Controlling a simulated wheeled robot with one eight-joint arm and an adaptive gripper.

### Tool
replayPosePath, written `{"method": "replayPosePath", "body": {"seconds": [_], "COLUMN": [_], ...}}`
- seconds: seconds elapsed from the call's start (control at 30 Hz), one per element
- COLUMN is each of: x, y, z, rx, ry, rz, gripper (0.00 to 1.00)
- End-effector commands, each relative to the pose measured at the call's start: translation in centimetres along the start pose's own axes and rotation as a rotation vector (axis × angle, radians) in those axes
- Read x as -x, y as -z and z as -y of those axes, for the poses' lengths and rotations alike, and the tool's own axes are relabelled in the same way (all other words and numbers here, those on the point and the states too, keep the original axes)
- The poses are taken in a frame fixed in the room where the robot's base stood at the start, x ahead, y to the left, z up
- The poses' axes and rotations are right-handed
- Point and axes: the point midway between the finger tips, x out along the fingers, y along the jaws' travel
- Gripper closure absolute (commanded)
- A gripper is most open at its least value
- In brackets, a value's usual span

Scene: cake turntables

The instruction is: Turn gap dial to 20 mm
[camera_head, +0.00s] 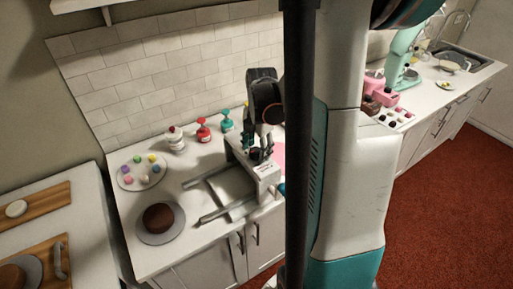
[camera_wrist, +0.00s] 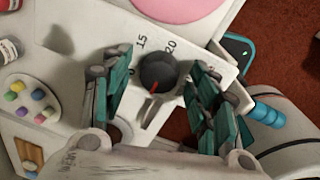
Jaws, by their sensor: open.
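The gap dial (camera_wrist: 158,70) is a round black knob with a red pointer mark, set on a white panel (camera_wrist: 120,32) in the wrist view. Numerals 15 and 20 show beyond the knob. The red mark points toward the bottom of the picture, away from the 20. My gripper (camera_wrist: 158,74) is open, with one teal-padded finger on each side of the knob; I cannot tell whether they touch it. In the head view my gripper (camera_head: 262,148) is over the white machine (camera_head: 262,172) on the counter; the dial cannot be made out there.
A chocolate cake (camera_head: 158,217) on a round board stands left of the machine. A plate of coloured pieces (camera_head: 128,178) and red and teal dispensers (camera_head: 203,130) stand behind. My column blocks the middle of the head view.

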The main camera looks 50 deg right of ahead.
Motion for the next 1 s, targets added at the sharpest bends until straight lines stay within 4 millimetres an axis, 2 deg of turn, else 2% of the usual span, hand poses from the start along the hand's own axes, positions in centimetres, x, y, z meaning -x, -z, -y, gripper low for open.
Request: {"method": "replayPosePath", "body": {"seconds": [0.07, 0.27, 0.67, 1.0], "x": [0.02, 0.03, 0.01, -0.06], "y": [0.0, 0.0, 0.01, 0.08], "z": [0.0, -0.01, 0.0, 0.0], "rx": [0.0, 0.0, -0.038, -0.26], "ry": [0.0, 0.0, 0.0, -0.001], "rz": [0.0, 0.0, 0.003, 0.019], "gripper": [0.45, 0.88, 0.9, 0.9]}}
